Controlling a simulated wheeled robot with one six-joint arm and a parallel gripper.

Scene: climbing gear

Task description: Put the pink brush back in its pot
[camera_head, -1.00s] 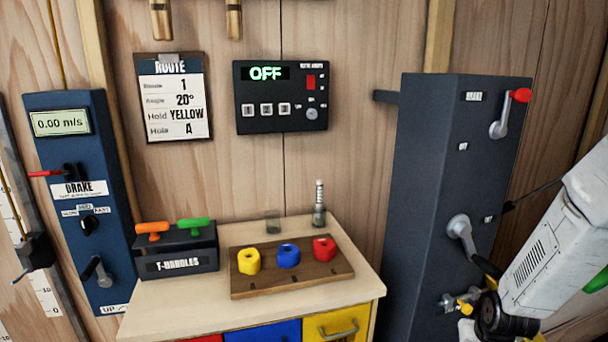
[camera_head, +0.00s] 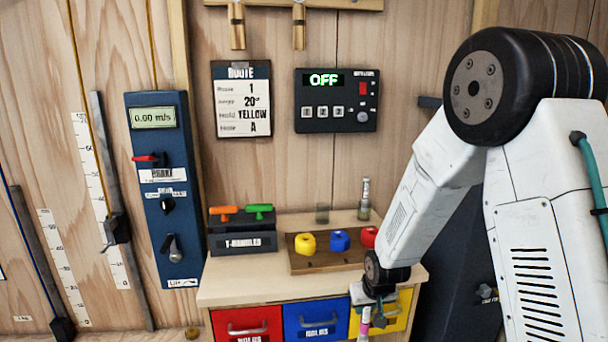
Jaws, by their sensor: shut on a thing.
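My gripper (camera_head: 375,300) is at the lower right of the head view, in front of the yellow drawer. It is small in the picture and partly hidden by my wrist. It is shut on the pink brush (camera_head: 364,318), which hangs roughly upright below it; its lower end is hard to make out. A small see-through, greyish pot (camera_head: 322,214) stands at the back of the bench top, apart from the gripper. It looks empty.
A tall ribbed silver item (camera_head: 365,198) stands right of the pot. In front is a wooden tray (camera_head: 320,263) with yellow, blue and red holds; the red one is partly covered by my arm. A black T-handles box (camera_head: 242,240) stands at left. The wooden bench top (camera_head: 235,284) is clear at front left.

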